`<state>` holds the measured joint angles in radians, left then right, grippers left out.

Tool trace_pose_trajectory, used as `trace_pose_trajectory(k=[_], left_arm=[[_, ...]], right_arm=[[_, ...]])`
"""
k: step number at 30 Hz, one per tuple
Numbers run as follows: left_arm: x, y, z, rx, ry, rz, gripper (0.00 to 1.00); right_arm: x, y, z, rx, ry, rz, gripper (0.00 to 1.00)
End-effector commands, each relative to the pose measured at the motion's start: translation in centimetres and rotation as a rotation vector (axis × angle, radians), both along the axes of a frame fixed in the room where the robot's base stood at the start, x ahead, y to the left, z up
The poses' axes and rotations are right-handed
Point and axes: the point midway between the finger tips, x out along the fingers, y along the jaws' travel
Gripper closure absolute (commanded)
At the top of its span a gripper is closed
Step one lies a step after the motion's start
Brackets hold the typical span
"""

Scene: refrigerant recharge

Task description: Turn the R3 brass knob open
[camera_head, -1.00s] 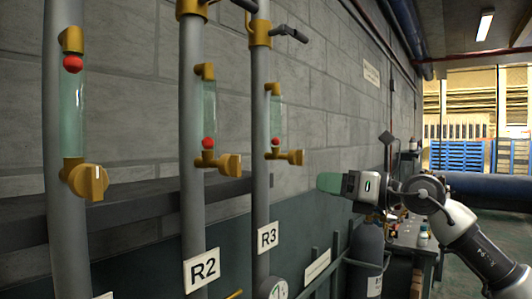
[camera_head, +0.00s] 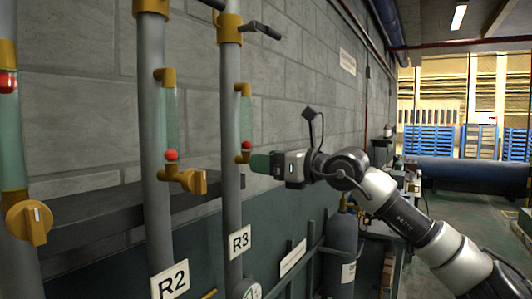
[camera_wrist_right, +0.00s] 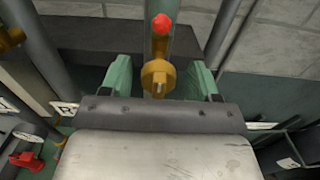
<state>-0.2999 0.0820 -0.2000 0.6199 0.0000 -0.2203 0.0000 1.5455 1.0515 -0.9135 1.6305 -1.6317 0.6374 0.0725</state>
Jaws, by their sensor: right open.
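The R3 pipe (camera_head: 231,130) carries a glass sight tube (camera_head: 246,115) with a red ball (camera_head: 247,146) at its bottom. The R3 brass knob shows in the right wrist view (camera_wrist_right: 158,78), between the two green fingers of my right gripper (camera_wrist_right: 160,80). The fingers stand apart on either side of the knob, with a gap visible at each side. In the head view my right gripper (camera_head: 262,163) reaches the knob from the right and hides most of it. The R3 label (camera_head: 239,241) is below. My left gripper is not in view.
The R2 pipe (camera_head: 152,150) with its own brass knob (camera_head: 189,181) stands to the left, and another brass knob (camera_head: 30,222) is at the far left. A dark ledge (camera_head: 110,207) runs behind the pipes. A grey cylinder (camera_head: 341,250) stands below my right arm.

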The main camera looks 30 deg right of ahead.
Motion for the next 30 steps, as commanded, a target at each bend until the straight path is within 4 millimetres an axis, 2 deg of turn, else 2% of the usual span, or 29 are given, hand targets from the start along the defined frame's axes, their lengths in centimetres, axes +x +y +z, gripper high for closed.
trace_pose_trajectory(k=[11,20,30], left_arm=[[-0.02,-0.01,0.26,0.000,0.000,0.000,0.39],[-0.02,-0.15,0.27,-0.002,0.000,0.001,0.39],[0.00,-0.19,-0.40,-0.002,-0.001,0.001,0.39]], right_arm=[[0.56,0.34,-0.07,0.001,-0.001,0.000,0.39],[0.54,0.32,-0.04,0.001,-0.001,0.000,0.85],[0.56,0.31,-0.19,0.045,0.024,0.000,0.86]])
